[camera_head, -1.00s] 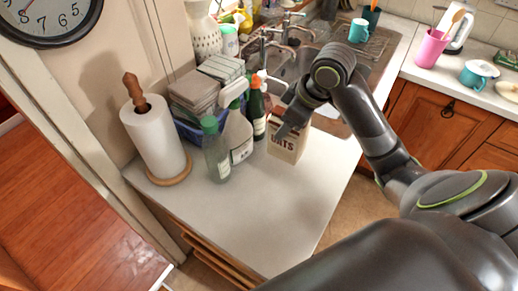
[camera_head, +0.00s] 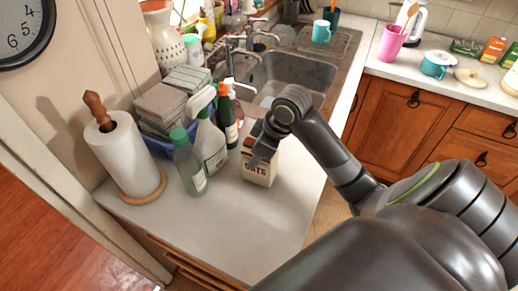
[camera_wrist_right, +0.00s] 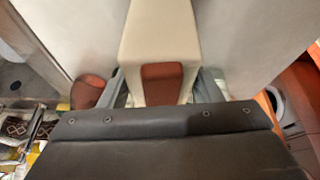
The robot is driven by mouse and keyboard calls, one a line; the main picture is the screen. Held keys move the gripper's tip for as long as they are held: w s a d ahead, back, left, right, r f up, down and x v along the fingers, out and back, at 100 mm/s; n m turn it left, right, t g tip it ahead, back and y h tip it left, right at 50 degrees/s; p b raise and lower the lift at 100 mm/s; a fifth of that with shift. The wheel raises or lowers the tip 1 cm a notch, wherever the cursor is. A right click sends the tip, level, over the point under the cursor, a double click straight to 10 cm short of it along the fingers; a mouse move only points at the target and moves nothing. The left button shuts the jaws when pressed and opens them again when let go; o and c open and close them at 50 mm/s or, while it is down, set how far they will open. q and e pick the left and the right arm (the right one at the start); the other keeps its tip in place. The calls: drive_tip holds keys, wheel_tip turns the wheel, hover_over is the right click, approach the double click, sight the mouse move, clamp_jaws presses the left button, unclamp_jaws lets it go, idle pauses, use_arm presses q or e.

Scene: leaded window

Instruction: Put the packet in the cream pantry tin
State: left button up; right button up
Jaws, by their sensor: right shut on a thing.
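The packet (camera_head: 260,170) is a cream carton marked "OATS", upright at the counter's right side beside the bottles. I cannot tell whether its base touches the counter. My right gripper (camera_head: 264,146) is shut on its upper part. In the right wrist view the packet (camera_wrist_right: 157,35) sits between the two fingers of my right gripper (camera_wrist_right: 160,92), its cream side and a brown patch showing. A cream, round thing (camera_head: 511,82) is cut off at the right edge, on the far counter. I cannot tell whether it is the pantry tin. My left gripper is out of view.
A paper towel roll (camera_head: 127,155), a green-capped bottle (camera_head: 188,165), a spray bottle (camera_head: 210,145) and a dark bottle (camera_head: 227,120) stand left of the packet. The sink (camera_head: 285,80) lies behind. The near counter is clear.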

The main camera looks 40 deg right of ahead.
drive_tip(key=o, duration=1.5)
